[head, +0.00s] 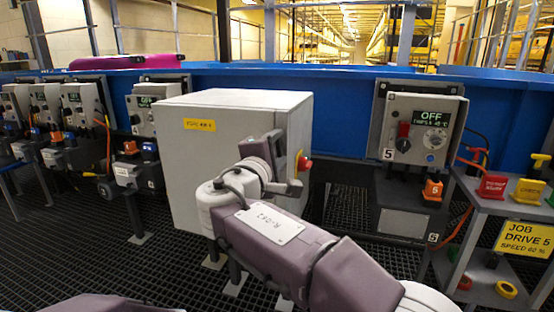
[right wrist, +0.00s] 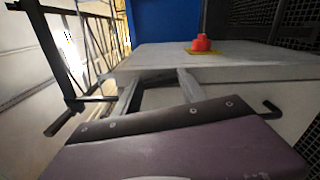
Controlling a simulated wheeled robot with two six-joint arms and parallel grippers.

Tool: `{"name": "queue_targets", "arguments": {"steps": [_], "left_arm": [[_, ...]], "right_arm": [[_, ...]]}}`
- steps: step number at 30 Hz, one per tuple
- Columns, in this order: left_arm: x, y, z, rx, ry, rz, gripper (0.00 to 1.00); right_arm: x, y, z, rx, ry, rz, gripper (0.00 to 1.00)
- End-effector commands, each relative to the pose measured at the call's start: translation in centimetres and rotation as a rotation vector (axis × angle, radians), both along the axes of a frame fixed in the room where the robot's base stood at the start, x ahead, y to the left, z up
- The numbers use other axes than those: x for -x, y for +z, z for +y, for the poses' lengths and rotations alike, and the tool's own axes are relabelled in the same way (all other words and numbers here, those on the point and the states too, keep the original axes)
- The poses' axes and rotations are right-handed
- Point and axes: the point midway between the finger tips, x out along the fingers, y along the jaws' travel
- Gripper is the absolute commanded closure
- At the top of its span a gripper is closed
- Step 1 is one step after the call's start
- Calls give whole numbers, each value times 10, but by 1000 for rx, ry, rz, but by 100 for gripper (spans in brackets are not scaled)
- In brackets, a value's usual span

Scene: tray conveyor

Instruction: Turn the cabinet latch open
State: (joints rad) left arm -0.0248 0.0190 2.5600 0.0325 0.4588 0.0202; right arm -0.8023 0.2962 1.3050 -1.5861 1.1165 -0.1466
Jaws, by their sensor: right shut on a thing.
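The cabinet (head: 190,165) is a pale grey box with a yellow label on its left face. A red knob (head: 304,164) on a yellow plate sits on its right face; it also shows in the right wrist view (right wrist: 202,45). My right gripper (head: 284,180) is at the cabinet's right face, close to the red knob. In the right wrist view its pale fingers (right wrist: 157,82) reach the cabinet's grey face, left of and below the knob. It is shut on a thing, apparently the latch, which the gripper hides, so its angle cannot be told. My left gripper is not in view.
A control box (head: 419,130) reading OFF stands right of the cabinet on the blue conveyor wall (head: 343,120). A grey shelf (head: 500,207) with coloured blocks is at the far right. More control boxes (head: 82,110) line the left. Dark grating covers the floor.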

Motion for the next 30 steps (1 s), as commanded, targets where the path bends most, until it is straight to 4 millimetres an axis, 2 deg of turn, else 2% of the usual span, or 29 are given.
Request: {"name": "queue_targets", "arguments": {"steps": [1, 9, 29, 30], "left_arm": [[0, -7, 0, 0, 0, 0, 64], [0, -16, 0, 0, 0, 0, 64], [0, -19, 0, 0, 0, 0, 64], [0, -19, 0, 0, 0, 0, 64]], "right_arm": [[0, -4, 0, -28, 0, -8, 91], [0, -3, 0, -141, 0, -44, 91], [0, -2, 0, -188, 0, -58, 91], [0, -2, 0, -188, 0, -59, 43]]}}
